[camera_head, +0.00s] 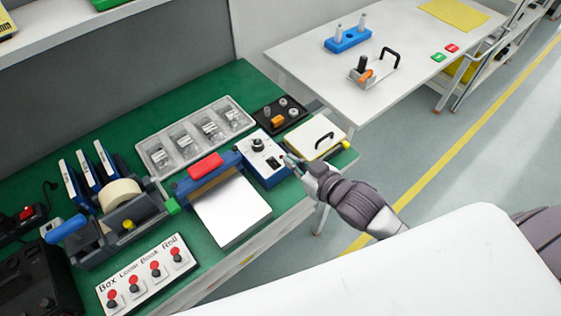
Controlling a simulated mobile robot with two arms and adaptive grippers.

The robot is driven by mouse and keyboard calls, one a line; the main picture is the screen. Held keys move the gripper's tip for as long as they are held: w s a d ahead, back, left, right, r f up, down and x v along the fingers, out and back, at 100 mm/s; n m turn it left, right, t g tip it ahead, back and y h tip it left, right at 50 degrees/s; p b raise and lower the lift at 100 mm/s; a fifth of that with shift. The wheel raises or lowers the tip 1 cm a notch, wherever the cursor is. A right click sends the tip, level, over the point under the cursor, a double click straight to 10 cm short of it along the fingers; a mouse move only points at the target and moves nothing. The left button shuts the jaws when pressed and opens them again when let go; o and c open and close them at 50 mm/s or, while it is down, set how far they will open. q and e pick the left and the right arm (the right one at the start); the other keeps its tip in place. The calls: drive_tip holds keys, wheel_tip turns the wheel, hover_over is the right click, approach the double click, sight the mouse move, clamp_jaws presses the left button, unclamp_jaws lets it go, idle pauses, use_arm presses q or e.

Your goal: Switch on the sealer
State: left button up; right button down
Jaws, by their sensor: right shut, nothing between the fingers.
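The sealer (183,188) stands on the green bench top, with a blue body, a red bar on top and a white plate in front. A blue box with a white top (252,149) adjoins its right side; it carries a black knob (258,144) and a small dark switch or display. My right gripper (287,160) is shut and empty, its tips at the right edge of this box. I cannot tell whether the tips touch it. The tips partly cover the box's right side. My left gripper is out of view.
A cream box with a black handle (316,139) stands just right and behind my right gripper. A clear compartment tray (157,164) lies behind the sealer. A tape dispenser (140,212) and a panel of red buttons (147,272) are to the left. A white table (400,95) stands at the back.

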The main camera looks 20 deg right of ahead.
hover_over(280, 170)
drive_tip(key=shift+w+a+f, duration=0.1)
drive_tip(key=shift+w+f, duration=0.1)
drive_tip(key=shift+f, duration=0.3)
drive_tip(key=shift+w+f, duration=0.15)
drive_tip(key=shift+f, duration=0.3)
drive_tip(key=f, duration=0.2)
drive_tip(key=shift+s+f+p, duration=0.25)
drive_tip(key=shift+f+p, duration=0.05)
drive_tip(key=shift+f, duration=0.1)
drive_tip(key=shift+s+f, duration=0.15)
drive_tip(key=shift+f, duration=0.5)
drive_tip(key=shift+f, duration=0.1)
drive_tip(key=shift+s+d+f, duration=0.15)
drive_tip(key=shift+d+f, duration=0.05)
drive_tip(key=shift+f, duration=0.05)
drive_tip(key=shift+r, duration=0.15)
drive_tip(key=shift+r+p, duration=0.65)
drive_tip(key=shift+p, duration=0.35)
